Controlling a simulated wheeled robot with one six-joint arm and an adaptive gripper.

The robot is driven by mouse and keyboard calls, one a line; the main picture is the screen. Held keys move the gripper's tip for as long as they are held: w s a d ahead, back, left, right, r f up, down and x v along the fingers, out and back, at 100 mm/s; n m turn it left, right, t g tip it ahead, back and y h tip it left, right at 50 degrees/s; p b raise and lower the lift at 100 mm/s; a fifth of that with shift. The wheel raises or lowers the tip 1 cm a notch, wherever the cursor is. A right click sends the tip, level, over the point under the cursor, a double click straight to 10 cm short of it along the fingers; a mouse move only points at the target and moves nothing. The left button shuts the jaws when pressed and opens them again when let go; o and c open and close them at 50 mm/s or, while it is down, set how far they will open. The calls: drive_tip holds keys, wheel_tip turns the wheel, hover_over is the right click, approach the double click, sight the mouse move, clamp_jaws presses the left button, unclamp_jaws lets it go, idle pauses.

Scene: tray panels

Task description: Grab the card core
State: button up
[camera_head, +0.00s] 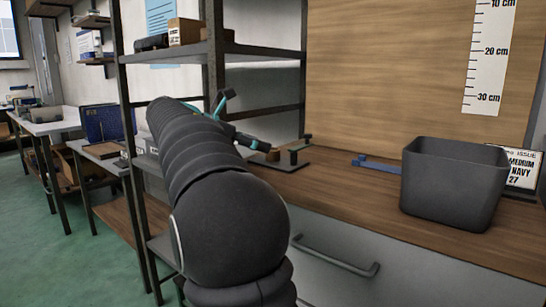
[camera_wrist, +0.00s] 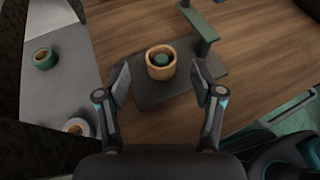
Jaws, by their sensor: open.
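The card core (camera_wrist: 161,63) is a short tan ring standing upright, with a dark green round piece inside its hole. It sits on the dark flat base (camera_wrist: 160,90) of a small stand on the wooden counter. In the wrist view my gripper (camera_wrist: 161,80) is open, one finger on each side of the core and apart from it. Nothing is between the fingertips except the view of the core and base. In the head view my gripper (camera_head: 240,122) is partly hidden behind my arm, above the counter's left end.
The stand's green-topped arm (camera_wrist: 200,24) rises beside the core. A green roll (camera_wrist: 44,59) and a pale roll (camera_wrist: 77,127) lie on a grey surface at left. A dark bin (camera_head: 453,185) and blue item (camera_head: 378,164) are farther right. Shelf posts (camera_head: 215,60) stand near my arm.

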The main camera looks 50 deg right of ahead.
sight(273, 154)
drive_tip(key=shift+b+x, duration=0.4)
drive_tip(key=shift+x, duration=2.25)
drive_tip(key=shift+f, duration=0.2)
drive_tip(key=c, duration=0.8)
